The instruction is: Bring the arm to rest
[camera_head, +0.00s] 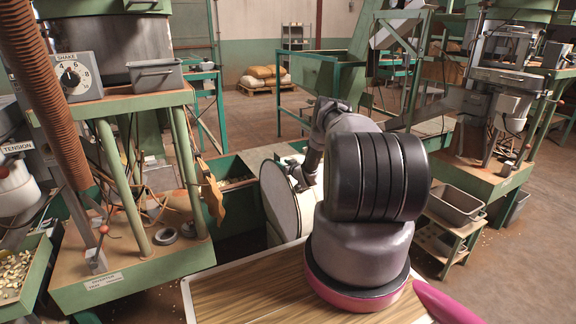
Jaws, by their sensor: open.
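My arm (365,250) rises from its round base at the front right, with a thick black-banded joint facing the camera. Its far part bends down behind that joint. My gripper (298,177) is small and dark at the lower end, above or in front of a round cream surface (281,205). I see nothing held in it. It is open, though the arm partly hides it, and I cannot tell whether it touches the cream surface.
A green machine stand (130,278) with a dial box (73,75) is close at left, beside a nut-filled tray (40,262). A grey bin (456,204) stands at right near another machine (500,100). Sacks (262,74) lie on a pallet behind. The right floor is open.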

